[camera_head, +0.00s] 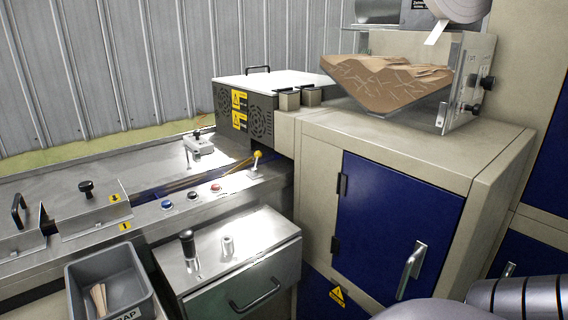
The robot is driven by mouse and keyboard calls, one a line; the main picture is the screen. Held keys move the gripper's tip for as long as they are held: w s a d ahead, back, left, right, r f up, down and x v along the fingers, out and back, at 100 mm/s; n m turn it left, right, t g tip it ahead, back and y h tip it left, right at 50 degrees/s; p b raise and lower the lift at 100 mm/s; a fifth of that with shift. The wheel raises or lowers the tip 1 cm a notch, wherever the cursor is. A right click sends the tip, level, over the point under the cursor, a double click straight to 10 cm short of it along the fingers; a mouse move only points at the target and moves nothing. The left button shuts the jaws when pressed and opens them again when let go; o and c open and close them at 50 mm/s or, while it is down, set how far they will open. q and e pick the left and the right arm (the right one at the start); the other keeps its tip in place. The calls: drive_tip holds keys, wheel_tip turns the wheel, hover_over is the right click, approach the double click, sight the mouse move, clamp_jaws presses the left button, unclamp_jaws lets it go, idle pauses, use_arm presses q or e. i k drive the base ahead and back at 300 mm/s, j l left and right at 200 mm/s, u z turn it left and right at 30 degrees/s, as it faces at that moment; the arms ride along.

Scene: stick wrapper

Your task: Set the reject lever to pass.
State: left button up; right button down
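A small lever with a yellow knob (257,155) stands on the steel front rail of the machine, just left of the beige cabinet. It leans slightly, and its pass or reject marking is too small to read. No label in view names it as the reject lever. Part of an arm of mine, grey with a ribbed dark section, shows in the lower right corner. Neither of my grippers is in view, so their distance from the lever cannot be seen.
Blue, black and red buttons (216,188) sit left of the lever. A steel box with a black-gripped handle (187,240) stands in front, beside a grey scrap bin (77,283). The beige cabinet (400,150) with a blue door (385,225) bounds the right, under a hopper of sticks (390,85).

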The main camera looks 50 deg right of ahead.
sight(258, 154)
drive_tip(key=z, duration=1.25)
